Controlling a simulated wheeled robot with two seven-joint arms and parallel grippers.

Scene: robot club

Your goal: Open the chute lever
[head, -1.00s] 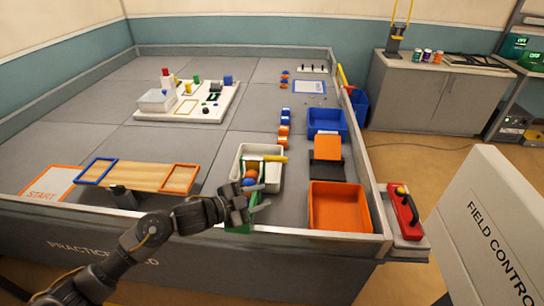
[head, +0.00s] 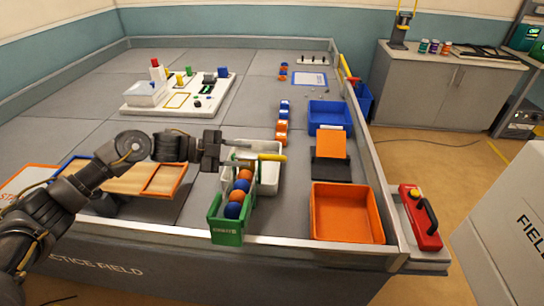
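The green chute (head: 228,232) stands at the front of the field, with several orange and blue balls lined up in it. Its yellow lever (head: 272,157) sticks out to the right at the chute's far end. My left gripper (head: 240,152) is at the chute's far end, just left of the lever. Its fingers point right toward the lever and look apart. I cannot tell whether they touch the lever. My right gripper is not in view.
A white bin (head: 268,178) stands behind and right of the chute. An orange bin (head: 345,213) and a blue bin (head: 329,116) are farther right. The field's front wall (head: 290,247) runs below. A red control box (head: 420,218) sits outside it.

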